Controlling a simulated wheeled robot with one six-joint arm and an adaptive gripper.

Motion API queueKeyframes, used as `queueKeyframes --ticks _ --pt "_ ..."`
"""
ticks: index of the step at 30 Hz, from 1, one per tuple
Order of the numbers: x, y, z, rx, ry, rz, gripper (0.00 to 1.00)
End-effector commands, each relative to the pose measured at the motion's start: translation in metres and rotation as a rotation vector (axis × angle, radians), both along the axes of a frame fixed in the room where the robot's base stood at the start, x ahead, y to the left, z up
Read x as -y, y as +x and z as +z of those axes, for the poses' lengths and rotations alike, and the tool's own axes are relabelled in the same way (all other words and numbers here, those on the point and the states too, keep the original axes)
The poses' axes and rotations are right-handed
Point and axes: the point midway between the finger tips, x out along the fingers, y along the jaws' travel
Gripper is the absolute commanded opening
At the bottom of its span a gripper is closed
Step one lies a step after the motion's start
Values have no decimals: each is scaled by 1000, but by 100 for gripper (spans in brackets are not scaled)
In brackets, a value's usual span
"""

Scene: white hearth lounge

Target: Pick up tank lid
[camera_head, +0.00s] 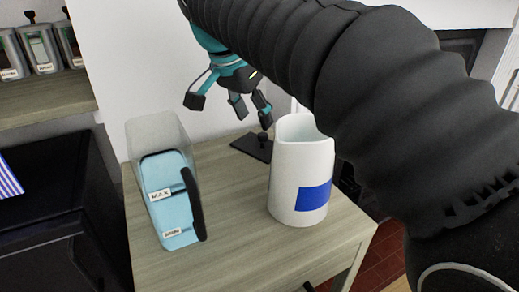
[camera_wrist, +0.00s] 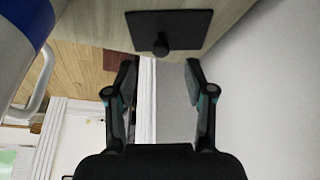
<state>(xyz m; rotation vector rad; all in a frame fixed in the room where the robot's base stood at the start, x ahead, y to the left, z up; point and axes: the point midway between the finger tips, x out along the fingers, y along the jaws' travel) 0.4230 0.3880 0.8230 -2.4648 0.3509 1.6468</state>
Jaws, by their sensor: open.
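The tank lid (camera_head: 250,148) is a flat black plate with a small round knob on top. It lies on the wooden table (camera_head: 240,230) near the wall, partly hidden by the white jug in the head view. In the wrist view the lid (camera_wrist: 190,24) is at the top centre, its knob pointing towards my fingers. My gripper (camera_head: 230,106) is open and empty, above and a little left of the lid in the head view. In the wrist view my gripper (camera_wrist: 162,68) has its two fingertips spread apart, with the knob just beyond the gap between them.
A clear tank (camera_head: 165,200) with blue contents, a MAX label and a black handle stands left on the table. A white jug (camera_head: 298,160) with a blue patch stands close to the lid. Labelled jars (camera_head: 42,50) sit on a shelf at upper left.

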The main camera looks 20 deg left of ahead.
Motion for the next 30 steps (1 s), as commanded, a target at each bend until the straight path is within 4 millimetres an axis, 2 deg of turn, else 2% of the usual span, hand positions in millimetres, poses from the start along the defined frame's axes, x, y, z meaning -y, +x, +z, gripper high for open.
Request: queueKeyframes --ticks 3,11,21,29,30 --pt "2 5 -14 0 -1 0 54" --pt "3 11 -24 0 0 0 54" --pt "8 30 -63 -1 -1 1 54" --pt "8 31 -65 -1 0 1 54" --pt "8 31 -65 -1 0 1 44"
